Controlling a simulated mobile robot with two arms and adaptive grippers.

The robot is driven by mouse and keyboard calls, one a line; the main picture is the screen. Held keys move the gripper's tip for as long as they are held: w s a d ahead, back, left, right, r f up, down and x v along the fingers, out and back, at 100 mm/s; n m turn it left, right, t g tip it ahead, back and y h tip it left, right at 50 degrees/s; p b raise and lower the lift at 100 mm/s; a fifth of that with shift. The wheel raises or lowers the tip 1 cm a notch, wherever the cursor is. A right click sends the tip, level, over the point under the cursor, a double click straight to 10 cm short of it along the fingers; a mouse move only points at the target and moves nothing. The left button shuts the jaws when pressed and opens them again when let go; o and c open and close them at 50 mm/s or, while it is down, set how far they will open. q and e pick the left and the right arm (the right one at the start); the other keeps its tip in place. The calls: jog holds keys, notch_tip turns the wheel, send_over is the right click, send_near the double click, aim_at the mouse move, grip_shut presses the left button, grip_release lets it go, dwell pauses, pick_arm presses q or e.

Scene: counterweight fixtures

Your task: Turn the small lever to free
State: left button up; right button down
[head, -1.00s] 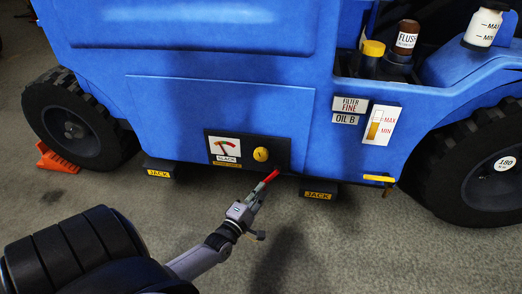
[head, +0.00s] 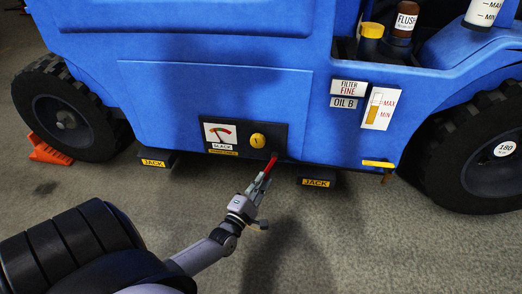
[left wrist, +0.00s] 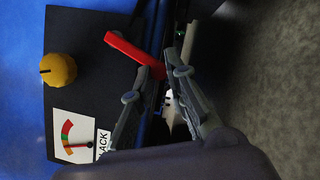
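A small red lever (head: 272,165) sticks out from the lower right of a black panel (head: 281,132) on the blue vehicle. In the left wrist view the red lever (left wrist: 135,54) slants across, its lower end between the fingers. My left gripper (head: 262,182) is at the lever's outer end; in the left wrist view its fingers (left wrist: 172,72) stand apart, with no clear grip on the lever. The panel carries a yellow knob (head: 257,141) and a dial (head: 219,134) labelled SLACK. The lever's pivot is hard to see. My right gripper is out of view.
Two black JACK blocks (head: 317,182) sit under the vehicle's lower edge. A yellow handle (head: 378,164) sticks out at the right, below a MAX/MIN gauge (head: 380,109). Black wheels (head: 492,150) flank the body. An orange chock (head: 48,150) is at left. The front floor is open.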

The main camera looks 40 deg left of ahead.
pick_arm(q)
jog(key=o, duration=0.5)
jog(key=v, duration=1.2)
dwell(0.3)
